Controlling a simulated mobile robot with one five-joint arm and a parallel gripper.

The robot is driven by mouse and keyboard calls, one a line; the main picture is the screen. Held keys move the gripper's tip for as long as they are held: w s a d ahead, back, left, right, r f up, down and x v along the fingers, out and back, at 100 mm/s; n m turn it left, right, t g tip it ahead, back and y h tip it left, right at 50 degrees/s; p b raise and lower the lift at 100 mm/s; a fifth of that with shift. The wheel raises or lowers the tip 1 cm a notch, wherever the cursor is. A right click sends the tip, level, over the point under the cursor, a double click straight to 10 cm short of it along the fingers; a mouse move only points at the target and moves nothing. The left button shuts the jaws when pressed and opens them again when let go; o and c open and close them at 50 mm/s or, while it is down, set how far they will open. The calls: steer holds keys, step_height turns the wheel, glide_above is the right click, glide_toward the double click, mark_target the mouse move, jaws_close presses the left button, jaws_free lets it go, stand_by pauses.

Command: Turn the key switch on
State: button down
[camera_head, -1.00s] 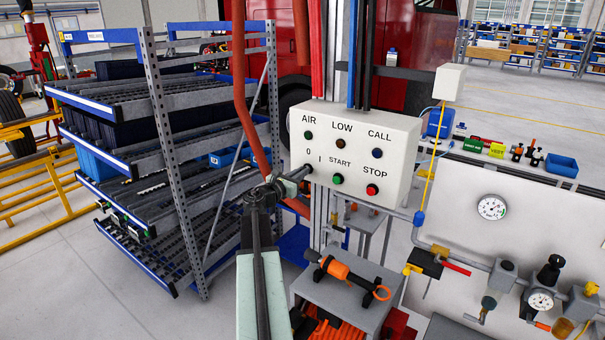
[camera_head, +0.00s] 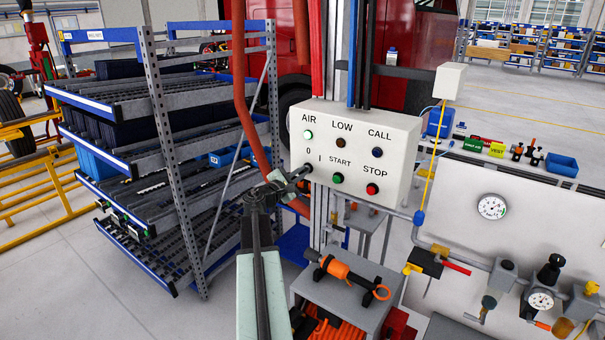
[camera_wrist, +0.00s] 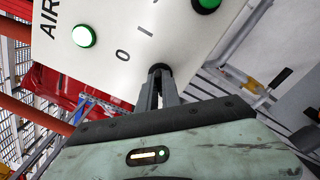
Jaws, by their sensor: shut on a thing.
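The white control box (camera_head: 365,150) carries labelled lamps and buttons. Its key switch (camera_wrist: 160,68) is a dark round part below the 0 and I marks, mostly covered by my fingers. My gripper (camera_head: 301,173) reaches the box's left side from below and is shut on the key switch; the wrist view also shows my gripper (camera_wrist: 160,80) with its narrow fingers together at the switch. The AIR lamp (camera_head: 308,134) is lit bright green-white, and the wrist view shows this AIR lamp (camera_wrist: 83,36) lit too. The LOW lamp (camera_head: 341,143) looks dark.
The green START button (camera_head: 338,178) and red STOP button (camera_head: 372,189) sit right of the switch. A red hose (camera_head: 243,100) hangs left of the box. A grey stand with an orange tool (camera_head: 345,272) is below. A blue-edged rack (camera_head: 165,150) stands left.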

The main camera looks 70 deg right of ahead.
steer(key=shift+s+a+f+m, duration=0.1)
steer(key=shift+m, duration=0.5)
steer(key=shift+s+f+m, duration=0.1)
steer(key=shift+m, duration=0.5)
steer(key=c, duration=1.5)
jaws_free()
steer(key=shift+a+r, duration=0.1)
steer(key=shift+c, duration=0.2)
steer(key=shift+r, duration=0.1)
steer(key=shift+w, duration=0.1)
